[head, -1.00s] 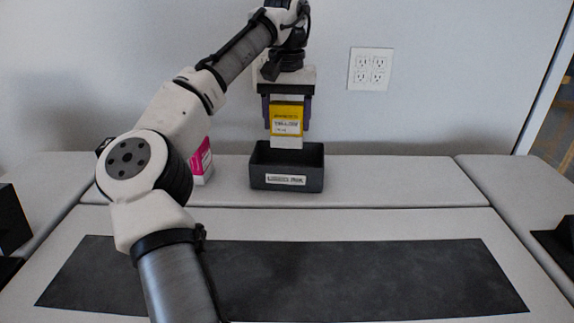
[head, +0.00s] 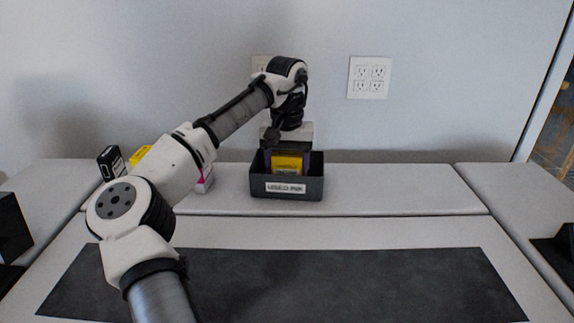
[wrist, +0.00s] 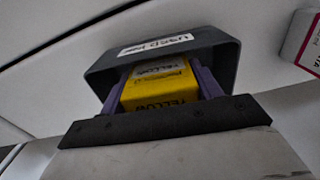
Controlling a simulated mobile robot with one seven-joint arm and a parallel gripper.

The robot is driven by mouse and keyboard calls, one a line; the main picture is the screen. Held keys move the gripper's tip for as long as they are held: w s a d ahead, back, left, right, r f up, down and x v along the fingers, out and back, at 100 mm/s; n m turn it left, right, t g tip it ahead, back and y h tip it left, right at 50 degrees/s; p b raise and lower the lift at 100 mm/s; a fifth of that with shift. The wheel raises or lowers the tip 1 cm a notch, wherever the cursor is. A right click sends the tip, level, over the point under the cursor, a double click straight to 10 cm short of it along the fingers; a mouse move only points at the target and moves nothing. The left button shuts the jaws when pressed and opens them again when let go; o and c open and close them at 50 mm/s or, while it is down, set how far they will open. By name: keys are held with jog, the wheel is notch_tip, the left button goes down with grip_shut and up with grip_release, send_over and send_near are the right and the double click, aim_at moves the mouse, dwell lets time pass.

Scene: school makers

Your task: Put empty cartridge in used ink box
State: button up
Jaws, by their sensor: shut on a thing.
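The yellow cartridge (head: 287,164) is down inside the dark grey used ink box (head: 287,188), its lower part hidden by the box's front wall. The box stands on the rear table and its front label reads used ink. My gripper (wrist: 158,84) is shut on the cartridge, with a purple finger on each side of it. The wrist view shows the cartridge's yellow face (wrist: 160,88) with YELLOW printed on it and the box (wrist: 222,56) around its far end. Whether the cartridge touches the box floor is hidden.
A black carton (head: 111,162), a yellow carton (head: 140,156) and a magenta-and-white carton (head: 205,182) stand left of the box, partly behind my arm. The rear table right of the box (head: 400,190) is clear. The wall is close behind.

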jog(key=shift+f, duration=0.15)
jog(key=o, duration=1.1)
jog(key=shift+c, duration=0.2)
notch_tip(320, 180, up, 12)
jog(key=shift+r, duration=0.2)
